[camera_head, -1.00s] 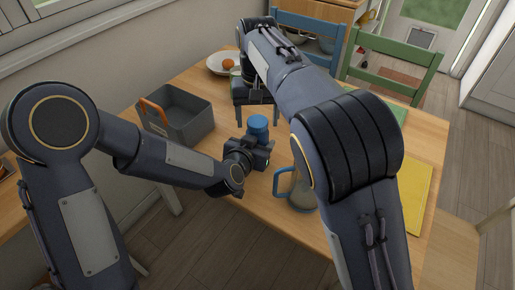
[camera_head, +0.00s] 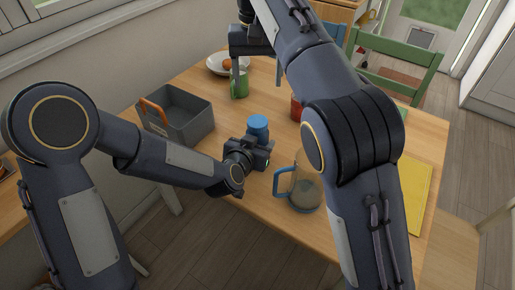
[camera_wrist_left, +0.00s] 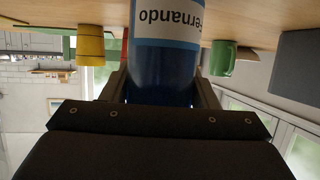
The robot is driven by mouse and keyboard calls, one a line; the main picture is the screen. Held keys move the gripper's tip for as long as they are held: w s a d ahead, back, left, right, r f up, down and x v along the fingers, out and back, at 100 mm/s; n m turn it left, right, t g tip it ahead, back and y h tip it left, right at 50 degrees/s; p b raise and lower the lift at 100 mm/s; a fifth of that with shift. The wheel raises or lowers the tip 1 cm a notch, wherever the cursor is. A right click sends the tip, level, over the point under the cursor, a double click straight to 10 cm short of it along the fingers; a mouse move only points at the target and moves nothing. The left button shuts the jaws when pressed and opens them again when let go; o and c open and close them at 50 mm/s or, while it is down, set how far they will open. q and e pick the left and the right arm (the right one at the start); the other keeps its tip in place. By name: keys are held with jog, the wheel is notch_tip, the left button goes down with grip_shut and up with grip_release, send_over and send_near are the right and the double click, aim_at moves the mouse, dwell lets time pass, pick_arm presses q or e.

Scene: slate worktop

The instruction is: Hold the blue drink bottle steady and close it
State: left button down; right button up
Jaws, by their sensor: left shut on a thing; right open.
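I cannot tell whether that top is a seated lid. My left gripper (camera_head: 260,149) is shut around its body. In the left wrist view the picture is upside down, and the bottle (camera_wrist_left: 165,80), with a white name label, sits between the two fingers. Its top is hidden there. My right gripper (camera_head: 255,68) is open, raised beyond the bottle, with one finger in front of the plate. No separate lid shows.
A grey caddy with an orange handle (camera_head: 181,125) stands left of the bottle. A glass jug with a blue handle (camera_head: 303,192) stands close on the right. A green mug (camera_head: 240,88), a red mug (camera_head: 296,109) and a plate (camera_head: 217,67) are farther back. A yellow mat (camera_head: 413,195) lies right.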

pick_arm(q)
jog(key=shift+c, duration=2.2)
grip_release()
jog(key=v, duration=0.7)
jog(key=shift+s+a, duration=0.15)
jog(key=shift+s, duration=0.2)
jog(key=shift+r, duration=0.2)
